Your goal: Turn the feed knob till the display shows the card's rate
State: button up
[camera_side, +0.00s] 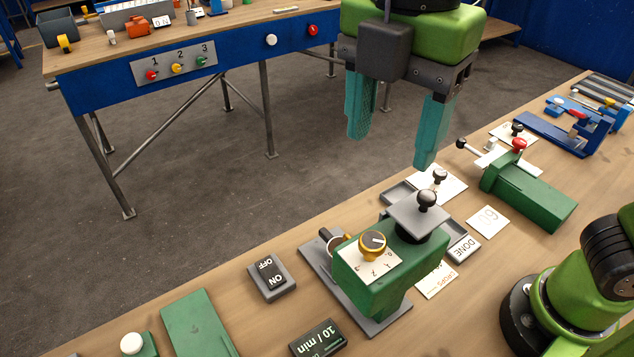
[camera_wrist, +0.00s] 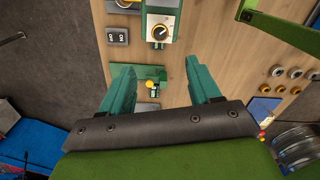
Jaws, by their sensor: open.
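The feed knob (camera_side: 372,244) is a brass-coloured dial with a dark top and a white pointer, on the white scale plate of a green machine (camera_side: 385,268). The knob also shows at the top of the wrist view (camera_wrist: 160,32). A white card (camera_side: 488,221) reading "16" or "91", seen turned, lies on the bench behind the machine. My gripper (camera_side: 391,135) has teal fingers, spread wide and empty. It hangs above and behind the machine, apart from the knob.
An ON/OFF switch block (camera_side: 270,277) stands left of the machine, and a DONE plate (camera_side: 463,248) lies at its right. A black-knobbed lid (camera_side: 420,216) rises beside the feed knob. A green fixture (camera_side: 528,190) stands farther back. Open floor separates the other table (camera_side: 95,85).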

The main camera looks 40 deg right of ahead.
aim_at(373, 240)
notch_tip(373, 240, down, 15)
jog(key=shift+f, duration=0.1)
dwell(0.4)
jog(key=c, duration=1)
jog(key=shift+c, duration=0.2)
jog(key=m, duration=0.7)
jog(key=shift+m, duration=0.3)
jog(key=m, duration=0.6)
jog(key=shift+m, duration=0.4)
